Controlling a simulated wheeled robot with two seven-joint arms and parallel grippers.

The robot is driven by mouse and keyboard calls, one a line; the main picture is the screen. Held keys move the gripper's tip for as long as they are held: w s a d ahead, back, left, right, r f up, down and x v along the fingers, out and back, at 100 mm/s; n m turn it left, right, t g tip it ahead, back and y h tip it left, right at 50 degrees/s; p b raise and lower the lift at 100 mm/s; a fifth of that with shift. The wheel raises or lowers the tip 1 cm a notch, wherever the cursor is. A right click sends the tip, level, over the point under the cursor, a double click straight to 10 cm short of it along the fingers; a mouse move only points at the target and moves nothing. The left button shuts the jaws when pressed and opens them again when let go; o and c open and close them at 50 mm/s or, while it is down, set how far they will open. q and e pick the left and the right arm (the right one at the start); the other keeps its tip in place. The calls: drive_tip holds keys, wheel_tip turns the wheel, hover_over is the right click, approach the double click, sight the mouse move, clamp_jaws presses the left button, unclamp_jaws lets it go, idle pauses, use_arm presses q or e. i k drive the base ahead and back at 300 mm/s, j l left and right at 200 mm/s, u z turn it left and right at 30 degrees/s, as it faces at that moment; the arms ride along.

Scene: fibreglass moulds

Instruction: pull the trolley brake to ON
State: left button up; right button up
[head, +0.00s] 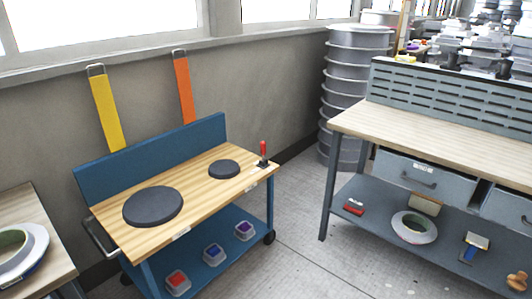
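A blue trolley with a light wooden top (190,200) stands against the grey wall at the left. A small lever with a red grip (263,148) stands upright on a dark base at the top's right corner; it looks like the brake. A small pale label (251,188) sits on the front edge near it, too small to read. Two dark round discs, a large one (153,206) and a small one (224,169), lie on the top. Neither of my grippers is in view.
A workbench (450,145) with drawers and a lower shelf stands at the right. Grey floor (300,240) lies clear between it and the trolley. Stacked round metal moulds (352,90) stand behind. Small containers (214,254) sit on the trolley's lower shelf. Another table (50,240) is at far left.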

sight(263, 145)
drive_tip(key=i+l, duration=0.2)
drive_tip(key=l, duration=0.2)
drive_tip(key=i+l, duration=0.2)
drive_tip(key=l, duration=0.2)
drive_tip(key=i+l, duration=0.2)
drive_tip(key=l, duration=0.2)
drive_tip(key=i+l, duration=0.45)
drive_tip(key=l, duration=0.3)
drive_tip(key=i+l, duration=0.2)
drive_tip(key=l, duration=0.2)
drive_tip(key=i+l, duration=0.2)
drive_tip(key=l, duration=0.2)
drive_tip(key=z, duration=0.05)
